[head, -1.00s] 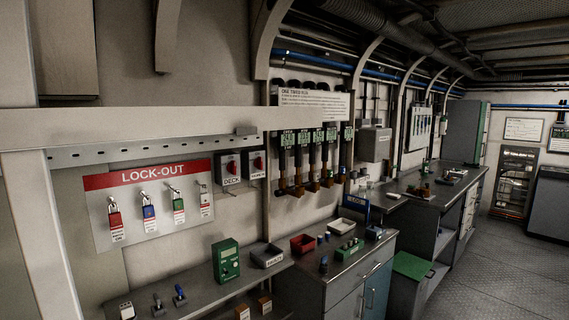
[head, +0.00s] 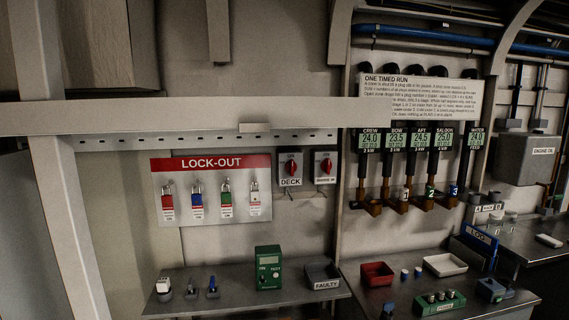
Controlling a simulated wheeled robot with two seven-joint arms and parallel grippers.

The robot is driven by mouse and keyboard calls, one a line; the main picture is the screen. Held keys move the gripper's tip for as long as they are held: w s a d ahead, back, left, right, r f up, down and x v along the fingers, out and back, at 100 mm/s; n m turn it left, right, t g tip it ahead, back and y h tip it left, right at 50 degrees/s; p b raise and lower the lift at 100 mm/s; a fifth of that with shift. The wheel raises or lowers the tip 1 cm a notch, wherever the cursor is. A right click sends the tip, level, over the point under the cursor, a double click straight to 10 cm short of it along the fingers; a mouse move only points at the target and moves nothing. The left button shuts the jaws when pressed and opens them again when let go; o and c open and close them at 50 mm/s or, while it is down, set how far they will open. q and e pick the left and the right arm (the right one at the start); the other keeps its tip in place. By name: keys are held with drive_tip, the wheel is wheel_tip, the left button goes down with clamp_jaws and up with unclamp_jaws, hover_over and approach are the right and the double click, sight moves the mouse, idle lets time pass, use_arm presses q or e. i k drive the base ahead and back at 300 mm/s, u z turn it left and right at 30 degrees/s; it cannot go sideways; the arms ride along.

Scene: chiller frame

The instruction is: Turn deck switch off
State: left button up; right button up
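The deck switch (head: 290,168) is a grey box with a red rotary handle and a white DECK label under it. It is on the wall just right of the red and white LOCK-OUT board (head: 211,163). Neither of my grippers shows in the head view.
Several padlocks (head: 227,198) with tags hang on the board. A shelf below holds a green meter (head: 268,268) and a FAULTY tray (head: 322,275). A horizontal beam (head: 180,117) runs above the switches. Right of them are several gauges (head: 419,140) and a bench with a red tray (head: 377,273).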

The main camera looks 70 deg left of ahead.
sight(290, 166)
drive_tip(key=u, duration=0.65)
drive_tip(key=i, duration=0.95)
drive_tip(key=u, duration=0.75)
